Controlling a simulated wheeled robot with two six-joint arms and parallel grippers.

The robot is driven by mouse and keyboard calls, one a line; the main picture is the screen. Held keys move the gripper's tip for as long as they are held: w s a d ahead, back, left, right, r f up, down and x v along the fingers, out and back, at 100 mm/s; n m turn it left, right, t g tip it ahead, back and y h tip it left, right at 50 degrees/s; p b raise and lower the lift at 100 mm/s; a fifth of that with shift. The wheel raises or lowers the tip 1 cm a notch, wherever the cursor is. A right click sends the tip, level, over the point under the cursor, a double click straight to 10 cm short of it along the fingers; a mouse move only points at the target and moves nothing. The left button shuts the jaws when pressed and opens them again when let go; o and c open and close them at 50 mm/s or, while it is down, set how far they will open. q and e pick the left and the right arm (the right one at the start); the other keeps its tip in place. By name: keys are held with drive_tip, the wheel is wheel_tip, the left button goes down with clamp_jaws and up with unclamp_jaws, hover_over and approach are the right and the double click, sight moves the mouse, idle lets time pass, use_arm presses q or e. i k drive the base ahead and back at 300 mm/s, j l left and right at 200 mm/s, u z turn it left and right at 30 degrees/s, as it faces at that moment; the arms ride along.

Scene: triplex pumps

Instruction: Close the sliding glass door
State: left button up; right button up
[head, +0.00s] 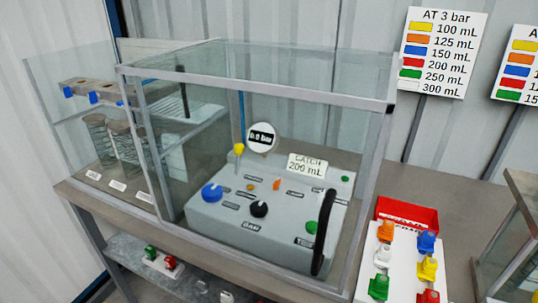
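A glass case (258,74) with grey metal edges stands on the bench in the middle of the head view. A black upright bar handle (320,232) shows at the right end of its front, close to the right front post (370,190). The sliding glass door is clear, so its edges are hard to make out. I cannot tell how far open it is. Inside the case is a grey control box (225,222) with blue, black and green knobs, a yellow part, a round gauge (261,138) and a "CATCH 200 mL" sign (307,164). Neither gripper is in view.
Left, behind glass, stand coiled parts (100,140) under a rack. Right on the bench (442,190) are a red tray (408,214) and a white board (400,262) with coloured valves. Two colour-code signs (438,50) stand behind. A lower shelf (125,250) holds more valves.

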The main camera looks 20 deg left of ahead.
sight(388, 108)
drive_tip(key=k+l, duration=0.1)
drive_tip(key=l, duration=0.5)
drive_tip(key=k+l, duration=0.1)
drive_tip(key=l, duration=0.5)
drive_tip(key=k+l, duration=0.1)
drive_tip(key=l, duration=0.45)
